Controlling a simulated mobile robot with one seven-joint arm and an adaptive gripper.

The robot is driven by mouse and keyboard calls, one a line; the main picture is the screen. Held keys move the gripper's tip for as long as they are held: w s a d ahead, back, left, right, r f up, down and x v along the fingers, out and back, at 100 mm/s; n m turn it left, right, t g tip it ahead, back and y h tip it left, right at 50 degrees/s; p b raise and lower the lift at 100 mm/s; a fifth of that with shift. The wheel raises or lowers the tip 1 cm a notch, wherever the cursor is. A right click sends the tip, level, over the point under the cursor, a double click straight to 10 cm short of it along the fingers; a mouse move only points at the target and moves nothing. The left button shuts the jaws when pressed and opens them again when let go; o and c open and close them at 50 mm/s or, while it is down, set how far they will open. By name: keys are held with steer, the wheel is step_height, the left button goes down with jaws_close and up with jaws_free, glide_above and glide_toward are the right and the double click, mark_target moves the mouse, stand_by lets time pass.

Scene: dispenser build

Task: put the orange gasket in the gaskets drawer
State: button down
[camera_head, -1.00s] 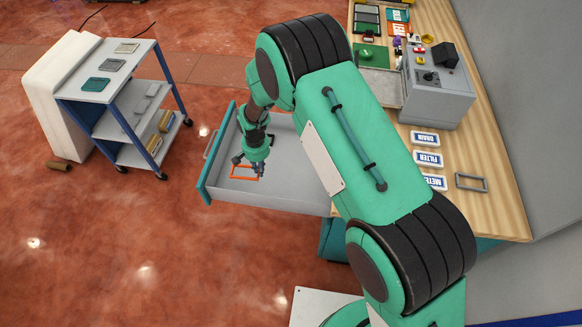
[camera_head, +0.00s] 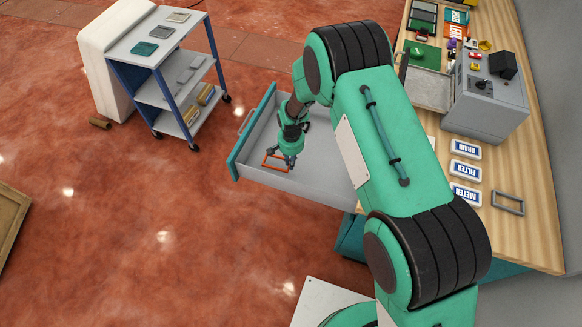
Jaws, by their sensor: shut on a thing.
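The orange gasket (camera_head: 267,163) is a thin rectangular frame. It shows inside the open drawer (camera_head: 330,186), near its front and close to the drawer floor; I cannot tell whether it touches the floor. My gripper (camera_head: 289,161) points down into the drawer and is shut on the gasket's right side. The drawer is grey inside with a teal front and is pulled out from under the wooden bench. My arm hides the back part of the drawer. No label on the drawer is readable from here.
The wooden bench (camera_head: 535,238) carries a grey machine (camera_head: 485,105), labelled plates, including METER (camera_head: 465,194), and a grey frame (camera_head: 508,203). A shelf cart (camera_head: 150,65) stands at the upper left. The red floor left of the drawer is mostly clear.

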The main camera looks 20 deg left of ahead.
steer(key=shift+f+b, duration=0.4)
steer(key=shift+f, duration=1.45)
steer(key=shift+f, duration=0.2)
steer(key=c, duration=1.8)
jaws_free()
steer(key=shift+o, duration=0.2)
steer(key=shift+r, duration=0.15)
step_height(320, 180, up, 12)
steer(key=p, duration=0.2)
steer(key=shift+d+r, duration=0.1)
